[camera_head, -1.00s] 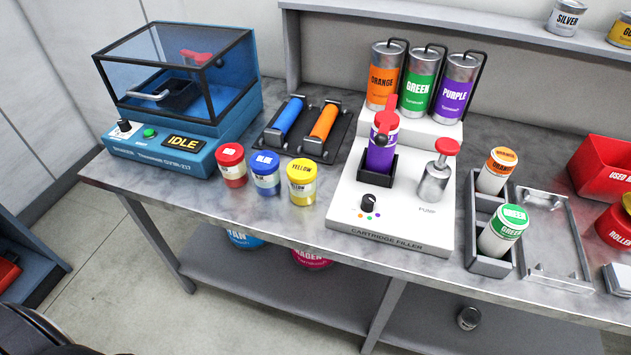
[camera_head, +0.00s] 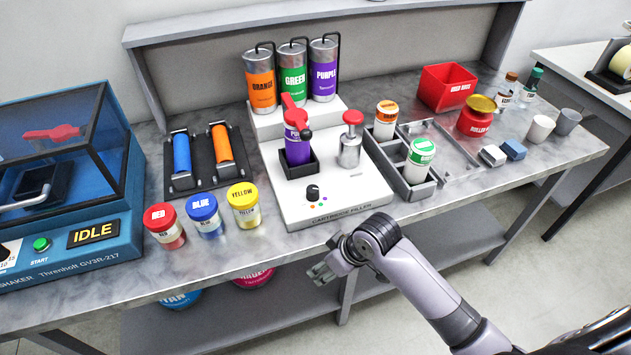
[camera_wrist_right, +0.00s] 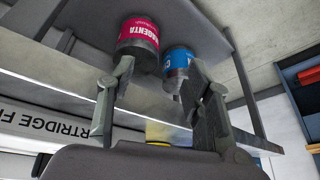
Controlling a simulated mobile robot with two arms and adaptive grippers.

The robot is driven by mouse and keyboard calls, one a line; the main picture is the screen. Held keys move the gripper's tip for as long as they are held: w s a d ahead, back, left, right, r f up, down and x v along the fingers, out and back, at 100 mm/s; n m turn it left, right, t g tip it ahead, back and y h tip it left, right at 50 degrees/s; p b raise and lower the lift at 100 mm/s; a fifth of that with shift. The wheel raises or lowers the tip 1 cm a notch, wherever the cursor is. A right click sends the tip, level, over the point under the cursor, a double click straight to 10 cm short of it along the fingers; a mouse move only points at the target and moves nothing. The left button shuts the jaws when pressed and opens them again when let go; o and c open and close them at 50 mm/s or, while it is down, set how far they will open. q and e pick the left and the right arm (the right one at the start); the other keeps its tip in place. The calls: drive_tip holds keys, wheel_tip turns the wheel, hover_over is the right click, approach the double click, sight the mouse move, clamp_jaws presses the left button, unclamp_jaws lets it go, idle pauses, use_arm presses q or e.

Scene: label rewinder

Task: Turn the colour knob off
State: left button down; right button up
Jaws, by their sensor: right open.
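The colour knob (camera_head: 312,193) is a small black dial with a pale mark on the front of the white cartridge filler (camera_head: 340,208). Coloured dots sit on the panel just below it. The knob's exact setting is too small to tell. My right gripper (camera_head: 322,272) is in front of the table's front edge, below and apart from the knob. In the right wrist view my right gripper (camera_wrist_right: 160,110) has its fingers spread apart with nothing between them. The filler's front label (camera_wrist_right: 40,125) shows upside down there; the knob is out of that view. My left gripper is not in view.
A purple cartridge (camera_head: 298,150) stands in the filler under a red lever, with the red-topped pump (camera_head: 350,140) beside it. Red, blue and yellow jars (camera_head: 205,215) stand left of the filler. A grey holder (camera_head: 410,185) stands right. Magenta and cyan tins are on the lower shelf.

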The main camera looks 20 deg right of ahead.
wheel_tip(320, 180, up, 7)
drive_tip(key=w+a+n, duration=0.1)
drive_tip(key=n, duration=0.3)
approach(313, 188)
drive_tip(key=s+a, duration=0.1)
drive_tip(key=s, duration=0.3)
drive_tip(key=w+d+r+g, duration=0.1)
drive_tip(key=w+d+r, duration=0.2)
drive_tip(key=r, duration=0.4)
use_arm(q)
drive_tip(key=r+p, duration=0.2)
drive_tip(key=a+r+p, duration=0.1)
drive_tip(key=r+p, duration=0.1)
use_arm(e)
drive_tip(key=x, duration=1.6)
clamp_jaws()
